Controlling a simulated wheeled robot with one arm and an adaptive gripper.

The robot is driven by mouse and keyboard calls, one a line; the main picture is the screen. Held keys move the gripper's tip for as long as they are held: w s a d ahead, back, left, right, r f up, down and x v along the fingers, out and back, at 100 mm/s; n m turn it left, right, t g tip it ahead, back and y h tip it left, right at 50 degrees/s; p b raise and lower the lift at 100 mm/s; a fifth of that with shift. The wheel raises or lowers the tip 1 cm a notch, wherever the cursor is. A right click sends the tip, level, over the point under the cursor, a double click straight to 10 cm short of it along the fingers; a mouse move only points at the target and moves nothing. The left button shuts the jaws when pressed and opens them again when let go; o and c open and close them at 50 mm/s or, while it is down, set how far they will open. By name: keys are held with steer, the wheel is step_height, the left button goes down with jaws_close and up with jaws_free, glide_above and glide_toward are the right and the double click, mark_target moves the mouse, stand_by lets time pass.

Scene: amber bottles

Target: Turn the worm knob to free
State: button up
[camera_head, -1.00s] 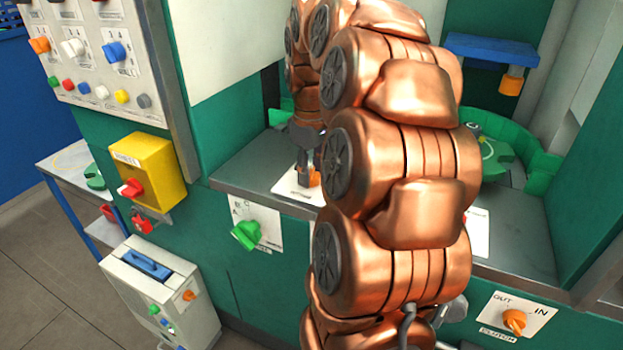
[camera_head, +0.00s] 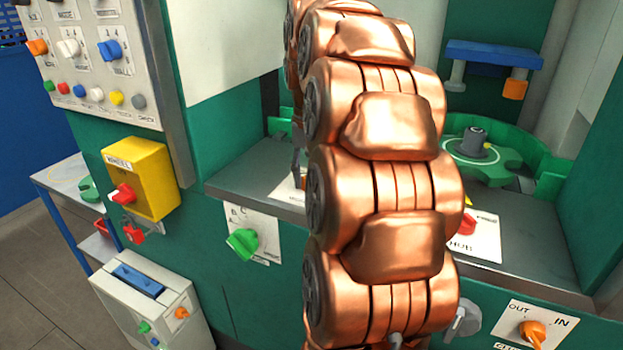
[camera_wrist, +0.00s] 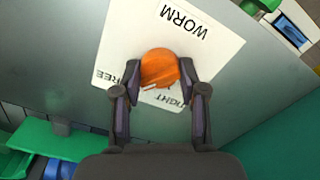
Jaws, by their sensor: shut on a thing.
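The worm knob (camera_wrist: 160,66) is a round orange knob on a white card (camera_wrist: 205,55) marked WORM, seen upside down in the wrist view. The words FREE and TIGHT are printed along the card's near edge, FREE to the left of TIGHT, partly covered by my fingers. My gripper (camera_wrist: 160,72) is shut on the knob, one finger on each side. A small pale mark shows on the knob's near side, but I cannot tell exactly which word it points at. In the head view my arm hides most of the knob, and only a bit of the card (camera_head: 287,191) shows.
The card lies on a grey ledge (camera_head: 240,181). A red hub knob (camera_head: 466,225) and a green gear (camera_head: 480,165) are to the right. A green knob (camera_head: 243,243) is on the front panel below, and an orange clutch knob (camera_head: 533,333) is at lower right.

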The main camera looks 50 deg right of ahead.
steer(key=shift+m, duration=0.6)
steer(key=o, duration=1.1)
steer(key=shift+o, duration=0.2)
